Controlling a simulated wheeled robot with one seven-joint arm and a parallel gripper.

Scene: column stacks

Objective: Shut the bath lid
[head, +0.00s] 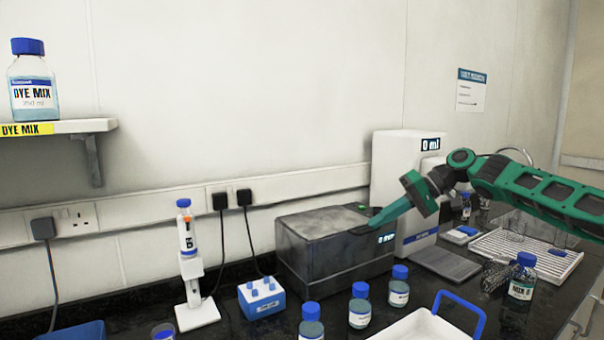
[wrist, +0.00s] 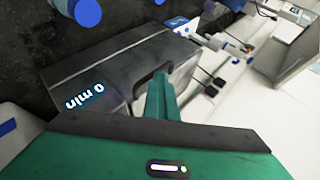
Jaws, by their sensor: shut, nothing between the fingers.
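The bath is a dark grey box (head: 340,266) with a lit "0 min" display, standing on the black counter against the wall. Its lid (head: 318,226) lies flat over the top; I cannot tell whether a small gap is left at its edge. The bath also shows in the wrist view (wrist: 110,75), where a dark notch is cut into the edge by my fingers. My gripper (head: 376,222) is shut and empty, its tip at the bath's right end near the display. In the wrist view my gripper (wrist: 161,84) points into the notch; contact is unclear.
A white dispenser (head: 405,180) reading "0 ml" stands right behind the bath. Several blue-capped bottles (head: 359,306) and a white tray with a blue handle (head: 430,327) are in front. A blue tube rack (head: 261,300) and a pipette stand (head: 190,262) are at left.

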